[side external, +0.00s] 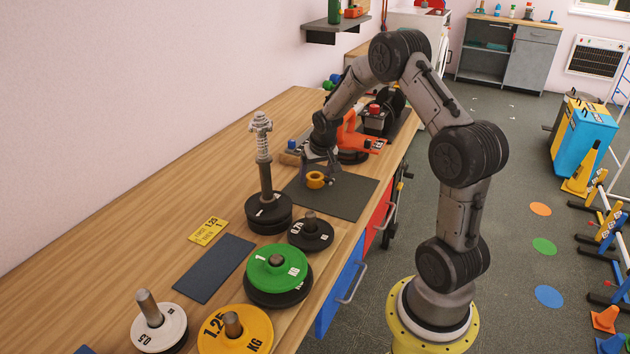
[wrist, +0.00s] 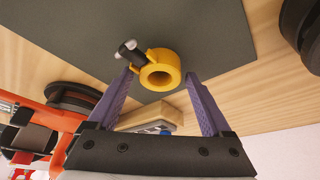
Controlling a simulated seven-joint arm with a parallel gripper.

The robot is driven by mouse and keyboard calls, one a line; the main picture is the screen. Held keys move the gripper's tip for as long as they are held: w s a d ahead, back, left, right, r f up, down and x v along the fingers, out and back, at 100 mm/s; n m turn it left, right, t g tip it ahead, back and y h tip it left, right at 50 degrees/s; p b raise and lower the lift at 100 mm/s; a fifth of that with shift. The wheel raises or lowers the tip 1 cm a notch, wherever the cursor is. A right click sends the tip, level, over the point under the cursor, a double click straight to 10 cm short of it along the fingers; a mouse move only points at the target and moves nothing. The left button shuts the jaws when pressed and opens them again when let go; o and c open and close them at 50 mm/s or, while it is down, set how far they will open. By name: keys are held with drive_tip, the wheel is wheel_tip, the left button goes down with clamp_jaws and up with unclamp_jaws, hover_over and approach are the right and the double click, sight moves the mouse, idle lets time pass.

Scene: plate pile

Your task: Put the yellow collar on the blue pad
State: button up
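The yellow collar (side external: 315,180), a thick ring, lies on the dark grey mat (side external: 350,199). In the wrist view the collar (wrist: 160,70) shows its round hole and a black lever with metal ends at its left. My gripper (side external: 322,168) is right at the collar in the side view. In the wrist view my gripper (wrist: 160,77) has its two purple fingers apart, with the collar between or just beyond the tips; I cannot tell if they touch it. The blue pad (side external: 214,267), a dark blue rectangle, lies bare on the wooden bench to the near left.
Black plates (side external: 268,216) on a tall post with a spring stand between mat and pad. A smaller black plate (side external: 311,233), a green plate (side external: 277,266), a yellow plate (side external: 236,330) and a white plate (side external: 158,328) sit around posts. A yellow card (side external: 208,231) lies beyond the pad.

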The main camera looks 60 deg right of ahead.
clamp_jaws()
drive_tip(key=shift+r, duration=0.85)
drive_tip(key=s+a+r, duration=0.8)
drive_tip(key=s+r, duration=0.3)
drive_tip(key=shift+s+a+r, duration=0.15)
drive_tip(key=shift+a, duration=0.1)
